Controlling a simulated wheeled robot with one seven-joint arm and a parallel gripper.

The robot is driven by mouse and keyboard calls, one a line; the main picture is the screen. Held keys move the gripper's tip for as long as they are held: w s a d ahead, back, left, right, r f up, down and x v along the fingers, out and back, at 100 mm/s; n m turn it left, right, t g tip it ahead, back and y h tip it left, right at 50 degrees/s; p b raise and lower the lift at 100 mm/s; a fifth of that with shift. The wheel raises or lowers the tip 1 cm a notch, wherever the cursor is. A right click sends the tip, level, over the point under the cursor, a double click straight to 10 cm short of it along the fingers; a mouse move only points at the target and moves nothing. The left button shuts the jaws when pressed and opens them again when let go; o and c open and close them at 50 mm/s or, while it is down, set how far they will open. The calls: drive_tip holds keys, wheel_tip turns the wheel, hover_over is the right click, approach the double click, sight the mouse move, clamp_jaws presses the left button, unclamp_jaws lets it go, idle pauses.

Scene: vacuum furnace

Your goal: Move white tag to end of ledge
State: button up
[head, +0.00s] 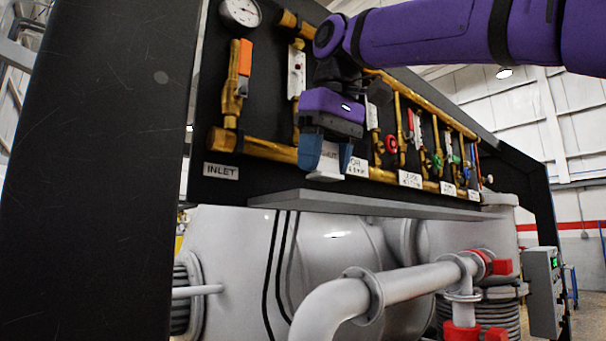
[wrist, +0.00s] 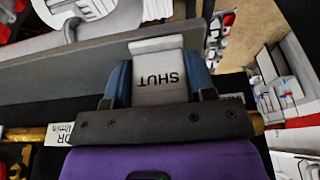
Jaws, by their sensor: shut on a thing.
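The white tag (wrist: 160,72), printed SHUT, is between the blue fingers of my gripper (wrist: 158,84) in the wrist view. The lettering appears upside down there. In the head view the tag's lower part (head: 326,175) shows below my gripper (head: 329,155), which is shut on it. The grey ledge (head: 375,207) runs along the bottom of the black panel, and the tag is held above its left part. In the wrist view the ledge (wrist: 60,82) passes behind the tag; I cannot tell whether they touch.
The black panel carries brass pipes (head: 262,148), valves, a gauge (head: 240,12) and labels such as INLET (head: 221,171). A grey pipe with red fittings (head: 400,288) lies in front and below. The visible top of the ledge looks clear.

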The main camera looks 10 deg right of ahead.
drive_tip(key=shift+w+a, duration=0.75)
drive_tip(key=shift+w, duration=0.3)
drive_tip(key=shift+w+a, duration=0.7)
drive_tip(key=shift+w, duration=0.3)
drive_tip(key=shift+s+d+f, duration=0.1)
drive_tip(key=shift+s+f, duration=0.05)
drive_tip(key=shift+f, duration=0.6)
drive_tip(key=shift+f, duration=0.15)
drive_tip(key=o, duration=0.9)
drive_tip(key=shift+v, duration=0.8)
drive_tip(key=s+d, duration=0.6)
drive_tip(key=s, duration=0.3)
drive_tip(key=shift+s+d, duration=0.35)
drive_tip(key=shift+s, duration=0.05)
